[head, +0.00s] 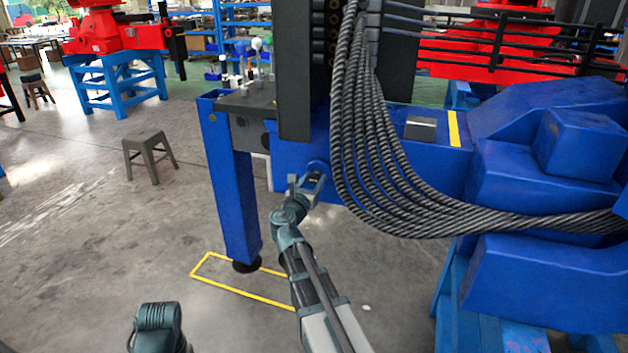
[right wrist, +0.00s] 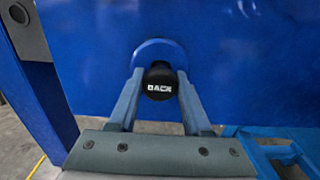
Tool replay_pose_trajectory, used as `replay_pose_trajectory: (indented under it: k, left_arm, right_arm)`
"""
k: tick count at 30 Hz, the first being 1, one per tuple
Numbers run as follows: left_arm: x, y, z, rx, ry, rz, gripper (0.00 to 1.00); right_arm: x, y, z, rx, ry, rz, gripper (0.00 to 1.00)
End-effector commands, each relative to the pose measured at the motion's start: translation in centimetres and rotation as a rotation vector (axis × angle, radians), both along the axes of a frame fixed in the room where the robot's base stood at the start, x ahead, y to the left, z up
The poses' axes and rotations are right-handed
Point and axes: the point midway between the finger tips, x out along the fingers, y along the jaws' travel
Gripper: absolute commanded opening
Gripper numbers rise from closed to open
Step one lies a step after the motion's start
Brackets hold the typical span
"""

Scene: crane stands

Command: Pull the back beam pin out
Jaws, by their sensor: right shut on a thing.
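The back beam pin (right wrist: 159,82) shows in the right wrist view as a black knob with the white word BACK, in front of a round blue boss (right wrist: 160,52) on the blue beam (right wrist: 90,40). My right gripper (right wrist: 159,88) has one finger on each side of the knob and is shut on it. In the head view my right gripper (head: 309,184) reaches the side of the blue beam (head: 290,150), left of the hanging cables; the knob itself is hard to make out there. Part of my left arm (head: 160,328) shows at the bottom left; its gripper is out of view.
Thick grey cables (head: 385,170) hang close to the right of my right gripper. A blue support leg (head: 233,190) stands to its left, beside a yellow floor outline (head: 240,293). A grey stool (head: 148,155) stands farther left. The floor in front of the leg is clear.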

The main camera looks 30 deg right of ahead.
Motion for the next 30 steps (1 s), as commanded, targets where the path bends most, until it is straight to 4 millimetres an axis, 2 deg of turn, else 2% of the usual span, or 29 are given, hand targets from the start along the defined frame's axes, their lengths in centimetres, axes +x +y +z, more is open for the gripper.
replay_pose_trajectory:
  k: [7,15,23,24,28,30]
  left_arm:
    - [0.0,0.0,0.0,0.0,0.0,0.0,0.79]
    - [0.0,0.0,0.0,0.0,0.0,0.0,0.79]
    - [0.0,0.0,0.0,0.0,0.0,0.0,0.79]
    - [0.0,0.0,0.0,0.0,0.0,0.0,0.79]
    - [0.0,0.0,0.0,0.0,0.0,0.0,0.79]
    - [0.0,0.0,0.0,0.0,0.0,0.0,0.79]
  right_arm:
    - [-0.5,0.6,0.0,0.0,0.0,0.001,0.0]
    - [-3.3,3.8,0.0,0.0,0.0,0.003,0.0]
    - [-3.3,3.9,-0.1,0.003,0.0,0.001,0.0]
    - [-3.3,3.9,-0.1,0.003,0.0,0.001,0.54]
    - [-3.3,3.8,-0.1,0.003,0.0,0.001,0.78]
    - [-3.3,3.8,-0.1,0.001,0.0,0.001,0.79]
